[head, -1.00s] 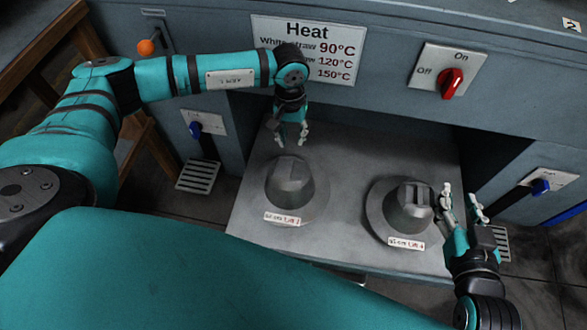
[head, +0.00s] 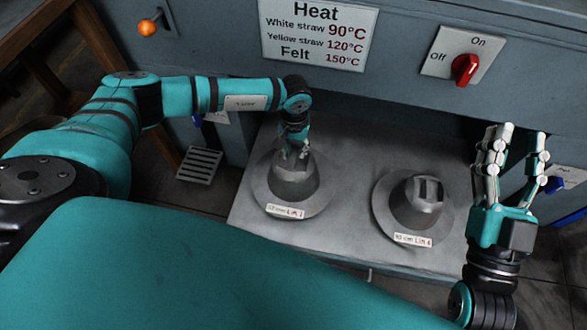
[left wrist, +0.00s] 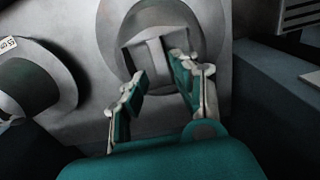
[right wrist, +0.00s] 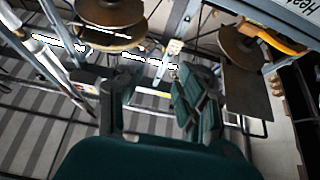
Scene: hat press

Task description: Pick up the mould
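Two grey hat-shaped moulds with wide brims and white labels stand on the press's grey plate (head: 345,160). The left mould (head: 290,186) is under my left gripper (head: 294,153); the right mould (head: 418,205) shows a raised bar on its crown. In the left wrist view, the left gripper (left wrist: 156,74) is open over the left mould's crown (left wrist: 155,42), its fingers apart near the raised bar. Whether they touch it is unclear. The right mould (left wrist: 32,85) shows at the left there. My right gripper (head: 515,140) is open and empty, right of the plate; its fingers also show in the right wrist view (right wrist: 155,78).
The press front with a heat sign (head: 318,32) and a red-handled switch (head: 465,68) rises behind the plate. An orange knob (head: 148,28) and a floor pedal (head: 199,165) are at the left. The right wrist view shows brown discs (right wrist: 110,12) on a rack.

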